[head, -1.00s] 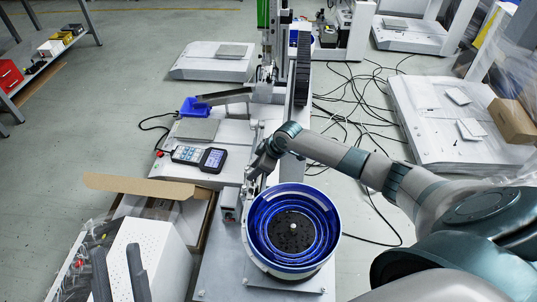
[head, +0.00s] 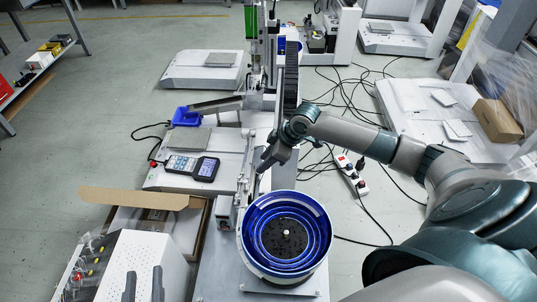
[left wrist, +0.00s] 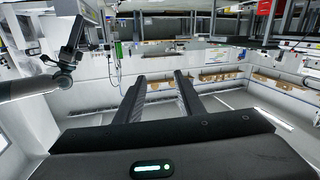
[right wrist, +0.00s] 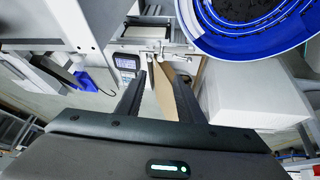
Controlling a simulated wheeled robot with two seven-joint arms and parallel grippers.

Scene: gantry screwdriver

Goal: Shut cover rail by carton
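The carton (head: 135,199), an open brown cardboard box, stands at the lower left in the head view. Its flap (right wrist: 183,98) shows beyond my right fingers in the right wrist view. A narrow metal feeder rail (head: 243,172) runs between the carton side and the blue bowl; I cannot make out its cover or whether it is closed. My right gripper (head: 265,163) is above and right of the rail, apparently not touching it. In the right wrist view its fingers (right wrist: 161,92) are apart and empty. My left gripper (head: 143,284) is low at the left, open and empty, fingers apart (left wrist: 158,92).
The blue feeder bowl (head: 285,242) stands close below my right gripper. A handheld pendant (head: 192,167) lies left of the rail. A tall gantry column (head: 291,80) stands behind. A power strip (head: 351,175) and cables lie on the floor at right.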

